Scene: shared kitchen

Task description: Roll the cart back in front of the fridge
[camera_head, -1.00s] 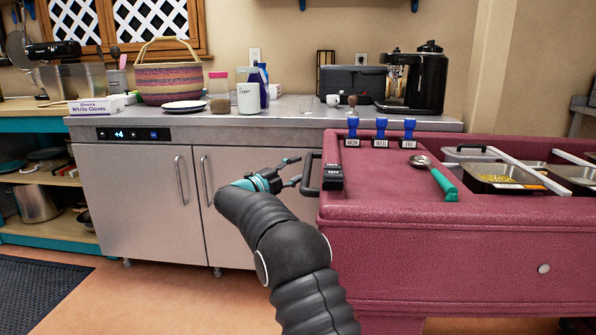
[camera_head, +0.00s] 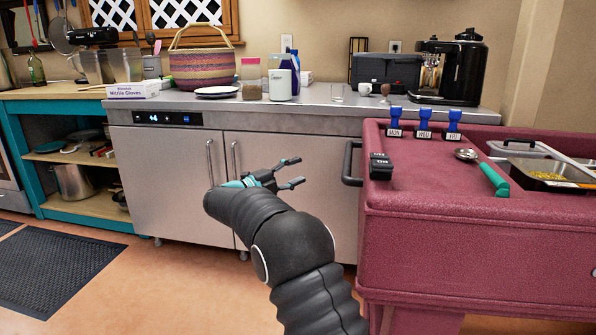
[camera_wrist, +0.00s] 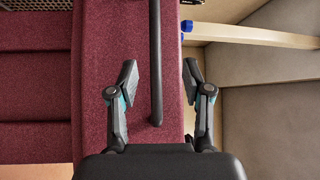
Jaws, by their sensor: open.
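The maroon cart (camera_head: 470,235) stands at the right, partly before the right end of the steel undercounter fridge (camera_head: 170,180). The fridge has two doors with bar handles and a lit display. The cart's black handle (camera_head: 349,163) sticks out from its left end. My gripper (camera_head: 296,172) is open and empty in front of the fridge's right door, left of the handle with a gap. In the wrist view the handle bar (camera_wrist: 156,60) shows between my open fingers (camera_wrist: 160,75), beyond them; nothing is gripped. The cart's wheels are not in view.
On the cart are blue-handled stamps (camera_head: 424,125), a green-handled scoop (camera_head: 490,175) and food pans (camera_head: 545,173). A basket (camera_head: 202,68) and coffee machine (camera_head: 450,70) stand on the counter. Floor at left is clear apart from a dark mat (camera_head: 60,270).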

